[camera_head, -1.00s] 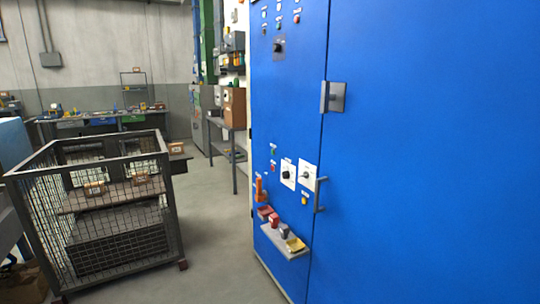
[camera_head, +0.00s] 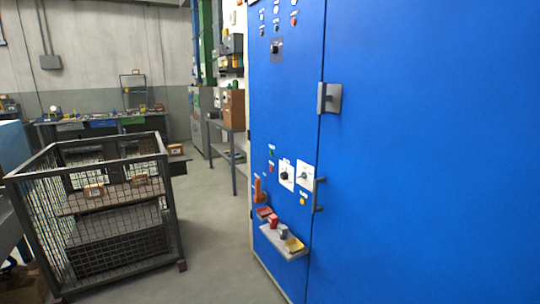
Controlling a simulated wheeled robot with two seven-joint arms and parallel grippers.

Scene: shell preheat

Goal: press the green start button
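A tall blue cabinet (camera_head: 420,160) fills the right half of the head view. On its narrower left door, a small green button (camera_head: 271,150) sits just above a small red one (camera_head: 271,165), left of two white dial plates (camera_head: 287,174). Other small indicators or buttons, some green and red, sit in rows near the door's top edge (camera_head: 277,20); their labels are too small to read. Neither of my grippers shows in the view.
A grey shelf (camera_head: 284,245) with small red, grey and yellow items juts from the cabinet's lower front.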

